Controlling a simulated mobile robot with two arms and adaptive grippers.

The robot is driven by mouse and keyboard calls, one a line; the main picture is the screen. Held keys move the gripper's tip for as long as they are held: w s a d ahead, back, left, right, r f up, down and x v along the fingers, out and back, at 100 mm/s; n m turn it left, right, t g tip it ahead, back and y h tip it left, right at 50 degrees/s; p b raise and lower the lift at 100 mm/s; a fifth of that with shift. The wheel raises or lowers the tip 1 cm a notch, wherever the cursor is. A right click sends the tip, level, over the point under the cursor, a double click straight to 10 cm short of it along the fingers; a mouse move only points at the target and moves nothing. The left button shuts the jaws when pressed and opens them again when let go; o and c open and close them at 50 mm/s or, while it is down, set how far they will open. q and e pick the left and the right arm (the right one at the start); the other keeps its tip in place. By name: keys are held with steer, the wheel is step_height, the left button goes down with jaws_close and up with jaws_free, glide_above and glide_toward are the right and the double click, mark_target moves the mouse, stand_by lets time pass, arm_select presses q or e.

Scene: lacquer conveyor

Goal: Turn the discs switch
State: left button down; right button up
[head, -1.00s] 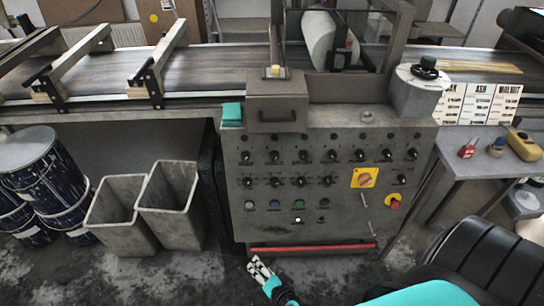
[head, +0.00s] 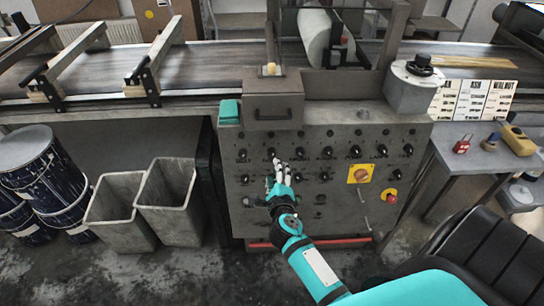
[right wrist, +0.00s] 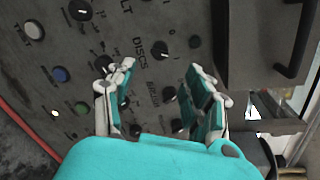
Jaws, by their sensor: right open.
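The control panel (head: 340,205) is a grey box front with rows of black knobs and a few buttons. My right gripper (head: 281,168) is in front of its left-middle part, over the knob rows. In the right wrist view the gripper (right wrist: 162,85) is open, with two white and teal fingers apart and nothing held. The word DISCS is printed on the panel, and a black knob (right wrist: 160,48) sits beside it, above the gap between the fingers in the picture. Whether the fingers touch the panel is unclear. My left gripper is not in view.
A yellow plate with an orange rotary switch (head: 361,174) and a red button (head: 391,197) are on the panel's right. A drawer box (head: 272,108) sticks out above the knobs. Grey bins (head: 166,203) stand left. A side table (head: 477,161) stands right.

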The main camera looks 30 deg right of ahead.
mark_target(271, 157)
steer(key=b+x, duration=0.1)
steer(key=x, duration=0.8)
steer(key=shift+f, duration=0.15)
steer(key=shift+w+d, duration=0.15)
steer(key=shift+w, duration=0.15)
steer(key=shift+c, duration=0.2)
jaws_close()
steer(key=shift+n+p, duration=0.4)
steer(key=shift+p, duration=0.05)
steer(key=n+p, duration=0.1)
steer(key=p, duration=0.1)
steer(key=n+p, duration=0.4)
steer(key=shift+r+g, duration=0.25)
steer(key=shift+g, duration=0.05)
steer(key=n+p, duration=0.2)
steer(key=n, duration=0.1)
steer(key=shift+f+p, duration=0.15)
steer(key=shift+p, duration=0.2)
steer(key=shift+f+n+p, duration=0.1)
steer(key=shift+n+p, duration=0.55)
steer(key=shift+n, duration=0.65)
